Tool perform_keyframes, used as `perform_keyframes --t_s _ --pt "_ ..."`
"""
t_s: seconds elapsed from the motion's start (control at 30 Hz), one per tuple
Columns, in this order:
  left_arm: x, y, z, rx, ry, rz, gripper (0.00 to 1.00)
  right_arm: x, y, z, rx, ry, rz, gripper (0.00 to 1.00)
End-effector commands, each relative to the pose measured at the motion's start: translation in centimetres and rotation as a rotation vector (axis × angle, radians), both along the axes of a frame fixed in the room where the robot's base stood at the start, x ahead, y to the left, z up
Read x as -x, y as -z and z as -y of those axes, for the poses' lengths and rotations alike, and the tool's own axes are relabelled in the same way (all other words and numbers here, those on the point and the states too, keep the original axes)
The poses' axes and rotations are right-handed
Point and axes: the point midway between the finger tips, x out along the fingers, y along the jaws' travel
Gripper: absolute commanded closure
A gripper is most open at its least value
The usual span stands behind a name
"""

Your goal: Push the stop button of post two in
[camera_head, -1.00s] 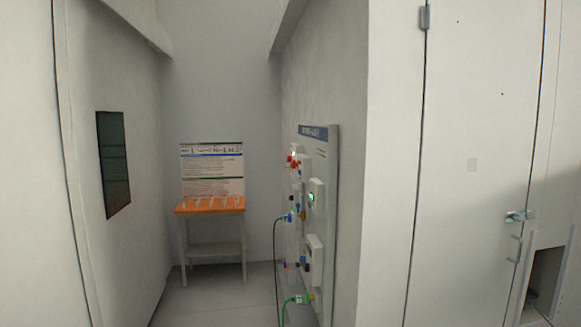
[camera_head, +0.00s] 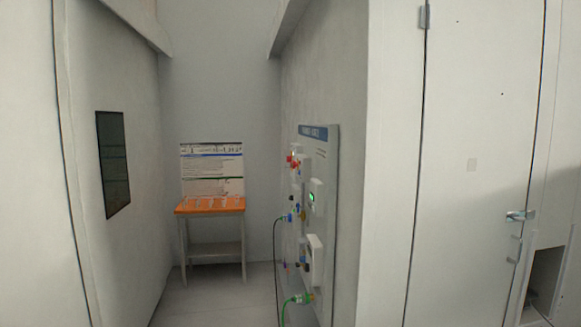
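A grey control panel (camera_head: 328,170) with a blue header stands on the right wall of the alcove, seen at a steep angle. Red buttons or knobs (camera_head: 291,161) stick out near its top left. A box with a lit green display (camera_head: 311,197) sits at mid height, and another pale box (camera_head: 314,258) is below it. Blue, yellow and dark small parts show between them. The header's lettering is too small to read, so I cannot tell which post this is or which part is its stop button. Neither of my grippers is in view.
An orange-topped table (camera_head: 211,206) with small white items stands at the alcove's back, below a printed board (camera_head: 212,169). A green cable (camera_head: 290,301) and a dark cable (camera_head: 276,262) hang from the panel. The alcove floor (camera_head: 215,297) is clear. A door handle (camera_head: 519,216) is at right.

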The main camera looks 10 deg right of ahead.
Motion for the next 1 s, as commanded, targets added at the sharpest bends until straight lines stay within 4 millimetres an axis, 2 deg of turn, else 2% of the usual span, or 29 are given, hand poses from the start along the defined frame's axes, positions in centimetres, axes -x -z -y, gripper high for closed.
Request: perform_keyframes --t_s 0.27,0.3,0.4,1.0 --pt "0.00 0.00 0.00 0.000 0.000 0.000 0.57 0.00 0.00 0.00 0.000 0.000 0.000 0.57" --pt "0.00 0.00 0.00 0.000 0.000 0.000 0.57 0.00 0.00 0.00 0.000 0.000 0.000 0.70" --pt "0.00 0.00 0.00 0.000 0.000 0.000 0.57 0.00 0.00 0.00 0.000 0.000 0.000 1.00" --pt "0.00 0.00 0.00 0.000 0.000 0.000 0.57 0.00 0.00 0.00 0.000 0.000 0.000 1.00"
